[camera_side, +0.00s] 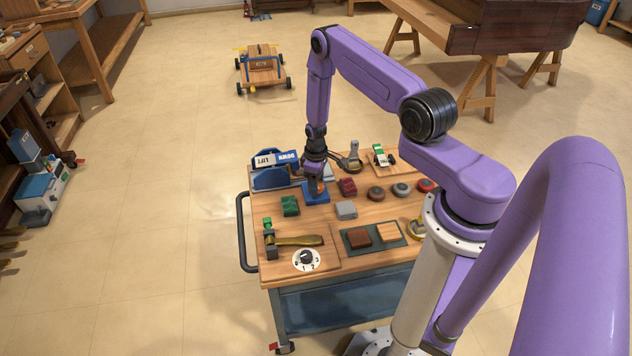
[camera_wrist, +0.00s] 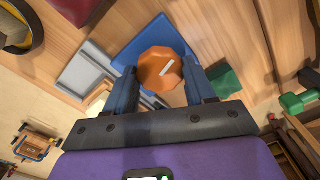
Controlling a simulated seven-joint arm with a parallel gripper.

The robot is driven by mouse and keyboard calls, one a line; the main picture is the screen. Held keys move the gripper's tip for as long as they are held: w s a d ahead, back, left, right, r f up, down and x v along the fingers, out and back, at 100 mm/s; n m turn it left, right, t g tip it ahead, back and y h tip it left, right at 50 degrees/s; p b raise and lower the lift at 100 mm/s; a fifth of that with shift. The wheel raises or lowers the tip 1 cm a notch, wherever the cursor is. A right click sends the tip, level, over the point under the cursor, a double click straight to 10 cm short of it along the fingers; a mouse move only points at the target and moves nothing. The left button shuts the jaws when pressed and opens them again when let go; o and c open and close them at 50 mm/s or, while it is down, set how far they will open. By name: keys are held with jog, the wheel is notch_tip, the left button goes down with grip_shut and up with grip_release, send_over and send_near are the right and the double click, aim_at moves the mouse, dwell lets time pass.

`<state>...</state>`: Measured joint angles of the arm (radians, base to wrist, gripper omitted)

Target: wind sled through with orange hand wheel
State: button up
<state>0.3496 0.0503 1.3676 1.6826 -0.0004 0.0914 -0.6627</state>
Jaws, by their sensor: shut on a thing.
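The orange hand wheel (camera_wrist: 162,69) is eight-sided with a white mark on top. It sits on a blue base plate (camera_wrist: 150,35), which also shows on the work cart in the side view (camera_side: 315,198). My gripper (camera_wrist: 164,82) points down over the wheel, its two blue fingers shut on opposite sides of it. In the side view my gripper (camera_side: 315,183) hides most of the wheel. I cannot tell which thing is the sled. A wheeled wooden cart (camera_side: 262,70) with a blue frame stands on the floor behind the work cart.
Close by stand a blue lift/down panel (camera_side: 275,160), a green block (camera_side: 290,206), a red block (camera_side: 347,187) and a grey block (camera_side: 346,210). Round knobs (camera_side: 401,190), a yellow-handled lever (camera_side: 298,240) and a numbered dial (camera_side: 306,259) share the top.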

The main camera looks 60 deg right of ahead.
jog(key=m, duration=0.5)
jog(key=shift+m, duration=0.3)
jog(key=m, duration=1.2)
jog(key=shift+m, duration=0.3)
jog(key=m, duration=0.5)
jog(key=shift+m, duration=0.4)
jog(key=o, duration=1)
jog(key=shift+o, duration=0.2)
jog(key=shift+r, duration=0.1)
